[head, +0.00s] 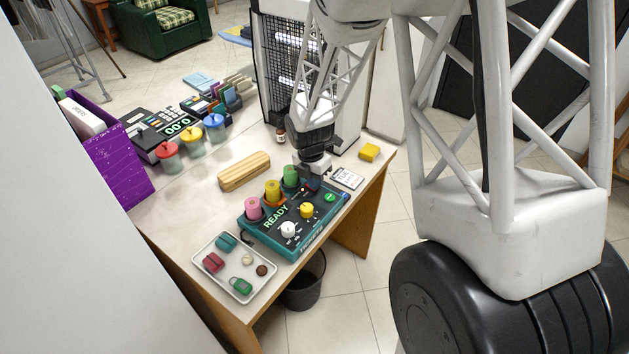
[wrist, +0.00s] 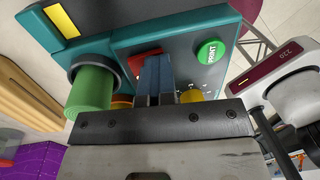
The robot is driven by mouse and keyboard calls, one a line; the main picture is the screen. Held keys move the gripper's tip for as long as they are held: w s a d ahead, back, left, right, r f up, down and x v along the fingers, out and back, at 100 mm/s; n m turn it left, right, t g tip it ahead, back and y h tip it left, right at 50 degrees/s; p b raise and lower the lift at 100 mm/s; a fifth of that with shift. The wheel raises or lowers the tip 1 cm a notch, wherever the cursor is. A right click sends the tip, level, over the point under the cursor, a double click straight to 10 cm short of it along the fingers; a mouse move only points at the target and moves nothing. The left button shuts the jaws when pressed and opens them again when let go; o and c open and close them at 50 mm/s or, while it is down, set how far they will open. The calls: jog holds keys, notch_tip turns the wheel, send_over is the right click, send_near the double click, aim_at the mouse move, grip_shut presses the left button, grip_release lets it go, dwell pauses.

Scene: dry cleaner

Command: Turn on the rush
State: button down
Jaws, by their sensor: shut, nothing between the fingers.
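The teal ticket machine (head: 285,244) stands at the table's front right, with a lit READY display (head: 277,217), a white knob (head: 288,230), a yellow knob (head: 306,210) and a green button (head: 330,197). In the wrist view the button (wrist: 210,52) reads PRINT. A red part (wrist: 141,64) shows on the machine's face, largely hidden behind my fingers; no rush label is readable. My gripper (wrist: 157,62) is shut and empty, its fingertips over or against that red part; I cannot tell if they touch. In the head view my gripper (head: 312,183) is at the machine's far edge.
Pink (head: 254,209), yellow (head: 272,190) and green (head: 290,175) rolls stand along the machine's back. A white tray (head: 211,276) of small items lies left of it. A wooden block (head: 244,171), a card (head: 347,178) and a yellow block (head: 369,152) lie nearby.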

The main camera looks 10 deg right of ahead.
jog(key=shift+w+a+r, duration=0.15)
jog(key=shift+w+a, duration=0.35)
jog(key=shift+r, duration=0.1)
dwell(0.4)
notch_tip(320, 180, up, 14)
jog(key=w+a, duration=0.1)
jog(key=shift+w, duration=0.15)
dwell(0.5)
jog(key=shift+a, duration=0.1)
jog(key=shift+s+d, duration=0.45)
jog(key=shift+d, duration=0.15)
